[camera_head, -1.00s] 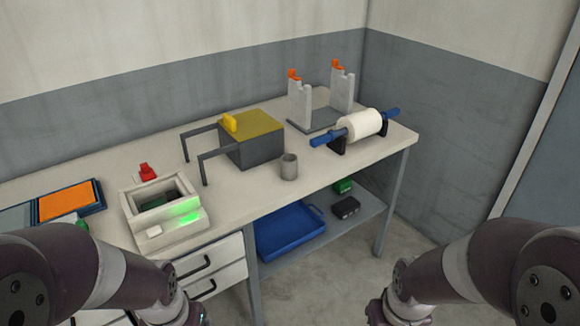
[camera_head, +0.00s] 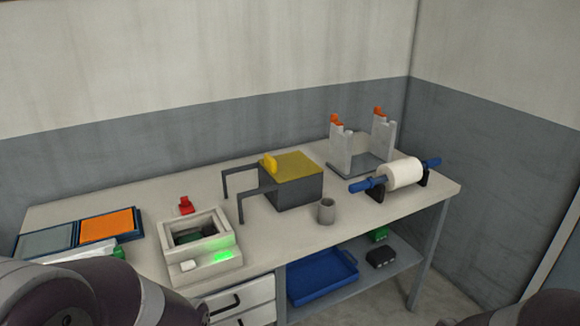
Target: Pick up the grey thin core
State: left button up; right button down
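A small grey hollow cylinder (camera_head: 326,211), which looks like the grey thin core, stands upright on the worktop (camera_head: 290,229). It is in front of and to the right of the dark box with the yellow top (camera_head: 293,178). Its open upper end faces up, and nothing touches it. Of my arms, only upper links show at the bottom left and bottom right corners. Neither gripper is in the picture.
A white roll (camera_head: 405,174) on a blue rod rests on black supports to the right. A grey stand with orange tips (camera_head: 362,145) is behind it. An open white box with a green light (camera_head: 200,243) is left. A blue tray (camera_head: 322,278) sits on the lower shelf.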

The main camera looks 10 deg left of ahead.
aim_at(326, 208)
jog(key=i+u, duration=0.1)
jog(key=u, duration=1.4)
jog(key=l+u, duration=0.85)
jog(key=l, duration=0.2)
jog(key=l+u, duration=0.45)
jog(key=k+l+u, duration=0.25)
jog(key=l+u, duration=0.15)
jog(key=k+l, duration=0.15)
jog(key=l, duration=0.25)
jog(key=k+l, duration=0.2)
jog(key=l, duration=0.25)
jog(key=k+l+u, duration=0.1)
jog(key=l, duration=0.3)
jog(key=k+l, duration=0.2)
jog(key=l, duration=0.2)
jog(key=k+l+u, duration=0.1)
jog(key=l, duration=0.3)
jog(key=k, duration=0.1)
